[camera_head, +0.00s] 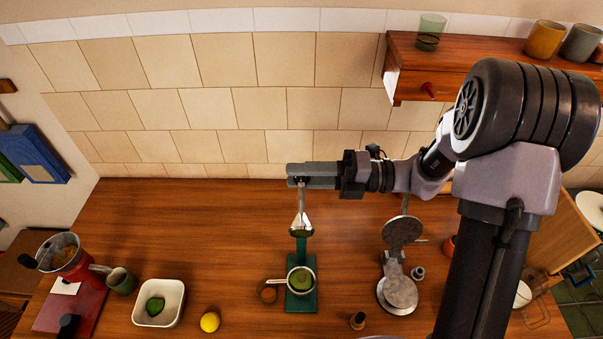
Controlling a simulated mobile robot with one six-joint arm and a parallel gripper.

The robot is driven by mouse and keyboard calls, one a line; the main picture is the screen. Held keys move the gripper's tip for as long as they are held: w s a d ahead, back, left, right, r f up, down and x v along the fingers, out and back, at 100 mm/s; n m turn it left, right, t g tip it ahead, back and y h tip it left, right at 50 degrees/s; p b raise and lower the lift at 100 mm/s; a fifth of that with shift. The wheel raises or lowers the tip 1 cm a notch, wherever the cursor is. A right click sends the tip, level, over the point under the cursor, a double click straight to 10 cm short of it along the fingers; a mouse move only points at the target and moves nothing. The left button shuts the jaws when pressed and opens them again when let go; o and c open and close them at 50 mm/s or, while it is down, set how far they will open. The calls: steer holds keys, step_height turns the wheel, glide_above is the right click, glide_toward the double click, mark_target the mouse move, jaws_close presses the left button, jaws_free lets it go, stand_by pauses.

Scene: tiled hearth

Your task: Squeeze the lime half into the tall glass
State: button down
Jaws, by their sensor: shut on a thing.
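A green lever press (302,300) stands on the wooden counter below my gripper. Its metal lever rises from the back of the press, nearly upright, with a pale metal press head near its lower part. My gripper (296,183) is shut on the top end of the lever. A round cup (301,280) with a side handle sits at the front of the press, with something green in it, perhaps the lime half. A clear greenish glass (430,32) stands on the shelf; I cannot tell if it is the tall glass. Anything under the cup is hidden.
A white square dish (140,316) holds a green piece. A yellow lemon (210,322) lies beside it. A grey metal device (397,292) stands right of the press. The wooden shelf (408,83) carries mugs.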

steer(key=shift+w+r+p, duration=0.25)
steer(key=shift+w+p, duration=0.05)
steer(key=shift+p, duration=0.3)
steer(key=w+f+m+p, duration=0.2)
steer(key=w+m+p, duration=0.3)
steer(key=w, duration=0.5)
steer(key=shift+d+f, duration=0.15)
steer(key=shift+d, duration=0.05)
steer(key=c, duration=1.1)
jaws_free()
steer(key=shift+s, duration=0.1)
